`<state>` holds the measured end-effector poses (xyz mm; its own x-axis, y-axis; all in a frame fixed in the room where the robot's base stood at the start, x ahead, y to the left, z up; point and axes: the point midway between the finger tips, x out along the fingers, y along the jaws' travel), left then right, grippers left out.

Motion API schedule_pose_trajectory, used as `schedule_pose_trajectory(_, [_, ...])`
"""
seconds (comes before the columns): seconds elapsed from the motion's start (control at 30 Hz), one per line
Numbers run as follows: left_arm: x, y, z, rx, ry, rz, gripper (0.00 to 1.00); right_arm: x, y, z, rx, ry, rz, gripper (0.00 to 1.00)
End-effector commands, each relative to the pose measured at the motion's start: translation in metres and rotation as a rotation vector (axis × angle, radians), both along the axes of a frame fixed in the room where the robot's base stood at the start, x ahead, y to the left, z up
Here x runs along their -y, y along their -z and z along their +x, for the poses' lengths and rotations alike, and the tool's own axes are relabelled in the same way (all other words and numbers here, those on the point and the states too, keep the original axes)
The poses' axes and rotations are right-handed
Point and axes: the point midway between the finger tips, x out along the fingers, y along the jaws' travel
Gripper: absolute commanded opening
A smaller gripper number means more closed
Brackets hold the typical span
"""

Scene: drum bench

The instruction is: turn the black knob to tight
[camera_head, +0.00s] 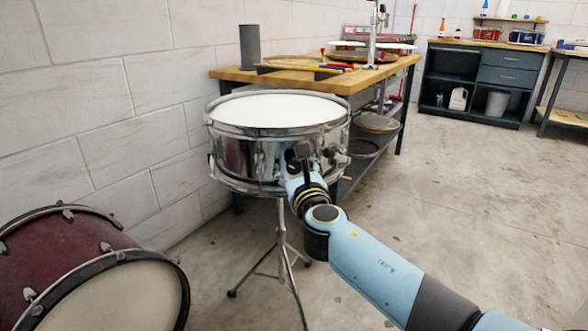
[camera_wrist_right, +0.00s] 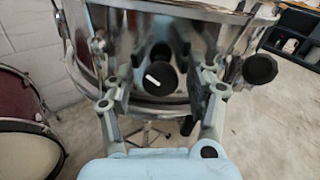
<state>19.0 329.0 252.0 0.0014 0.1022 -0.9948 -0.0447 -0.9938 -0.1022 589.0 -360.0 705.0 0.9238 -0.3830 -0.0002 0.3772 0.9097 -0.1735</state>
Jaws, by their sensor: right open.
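A chrome snare drum (camera_head: 250,155) with a white head stands on a tripod stand, and its shell also shows in the right wrist view (camera_wrist_right: 125,50). A round black knob (camera_wrist_right: 160,78) with a slanted white mark sits on the shell in the wrist view. My right gripper (camera_wrist_right: 162,92) is open, with one finger on each side of this knob; contact cannot be told. In the head view my right gripper (camera_head: 307,163) is at the drum's front right side and hides the knob there. My left gripper is not in view.
A second black knob (camera_wrist_right: 260,68) is at the right in the wrist view. A dark red bass drum (camera_head: 70,255) lies at the lower left by the white block wall. A wooden workbench (camera_head: 290,78) stands behind the snare. The floor at right is clear.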

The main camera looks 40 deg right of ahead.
Motion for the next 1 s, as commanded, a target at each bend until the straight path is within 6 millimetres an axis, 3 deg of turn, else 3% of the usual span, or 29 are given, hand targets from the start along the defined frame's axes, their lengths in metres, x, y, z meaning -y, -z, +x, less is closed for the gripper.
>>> schedule_pose_trajectory(0.3, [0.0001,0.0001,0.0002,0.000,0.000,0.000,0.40,0.0012,-0.0001,0.0030,0.000,0.000,0.000,0.56])
schedule_pose_trajectory(0.73, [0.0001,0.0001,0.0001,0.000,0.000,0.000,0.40,0.0011,0.0001,0.0027,0.000,0.000,0.000,0.00])
schedule_pose_trajectory(1.0, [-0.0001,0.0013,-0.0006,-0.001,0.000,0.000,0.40,0.0011,0.0006,0.0027,0.008,0.000,0.022,0.00])
